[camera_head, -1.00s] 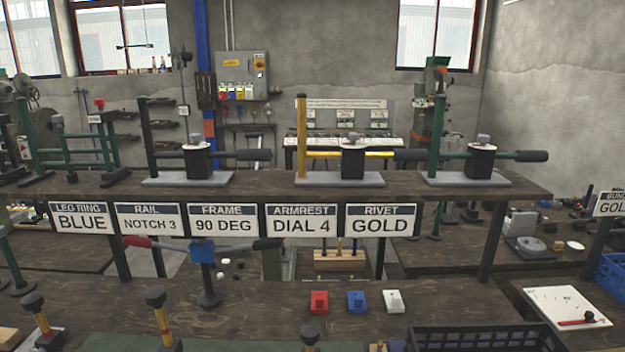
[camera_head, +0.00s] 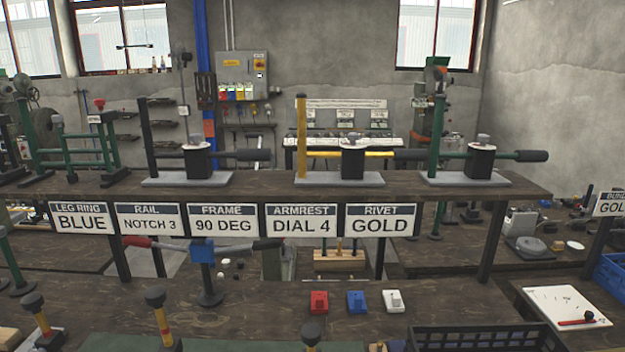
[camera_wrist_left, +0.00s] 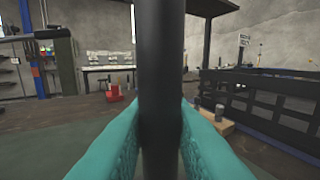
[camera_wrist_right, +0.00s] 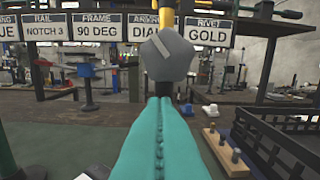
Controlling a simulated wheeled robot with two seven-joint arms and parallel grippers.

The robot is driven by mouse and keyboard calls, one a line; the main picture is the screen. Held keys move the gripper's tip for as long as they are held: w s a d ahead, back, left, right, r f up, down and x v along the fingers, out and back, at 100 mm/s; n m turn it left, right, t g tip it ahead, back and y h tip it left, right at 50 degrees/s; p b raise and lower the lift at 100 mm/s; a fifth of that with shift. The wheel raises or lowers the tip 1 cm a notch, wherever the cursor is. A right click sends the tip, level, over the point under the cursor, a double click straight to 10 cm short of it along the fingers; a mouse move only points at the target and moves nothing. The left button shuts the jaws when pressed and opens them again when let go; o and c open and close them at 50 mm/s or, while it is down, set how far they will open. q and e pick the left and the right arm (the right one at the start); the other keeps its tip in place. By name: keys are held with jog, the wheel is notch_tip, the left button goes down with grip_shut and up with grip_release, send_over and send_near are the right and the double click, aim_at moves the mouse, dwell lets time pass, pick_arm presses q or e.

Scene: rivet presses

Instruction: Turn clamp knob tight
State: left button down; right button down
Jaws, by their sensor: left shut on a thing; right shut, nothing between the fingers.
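In the right wrist view, a grey faceted knob (camera_wrist_right: 168,54) with a slot-like mark on its face stands straight ahead, with a yellow part (camera_wrist_right: 166,14) above it. My right gripper (camera_wrist_right: 160,100) has its teal fingers pressed together, empty, with the tips just below the knob; I cannot tell whether they touch it. In the left wrist view, my left gripper (camera_wrist_left: 160,112) is shut on a thick black upright bar (camera_wrist_left: 161,60), one teal finger on each side. The bar hides what lies behind it. Neither gripper shows in the head view.
Sign cards, such as the RIVET GOLD card (camera_head: 380,220), hang below a raised shelf (camera_head: 270,185) with several clamp-like stands. Red (camera_head: 319,301), blue (camera_head: 357,301) and white (camera_head: 393,301) blocks lie on the front bench. A black crate (camera_head: 485,338) sits at front right.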

jog(key=s+a, duration=0.1)
jog(key=s, duration=0.5)
jog(key=shift+r+m, duration=0.3)
jog(key=shift+r, duration=0.05)
jog(key=w+d, duration=0.2)
jog(key=w, duration=0.4)
jog(key=shift+d, duration=0.15)
dwell(0.4)
jog(key=shift+r, duration=0.4)
dwell(0.7)
jog(key=shift+a, duration=0.4)
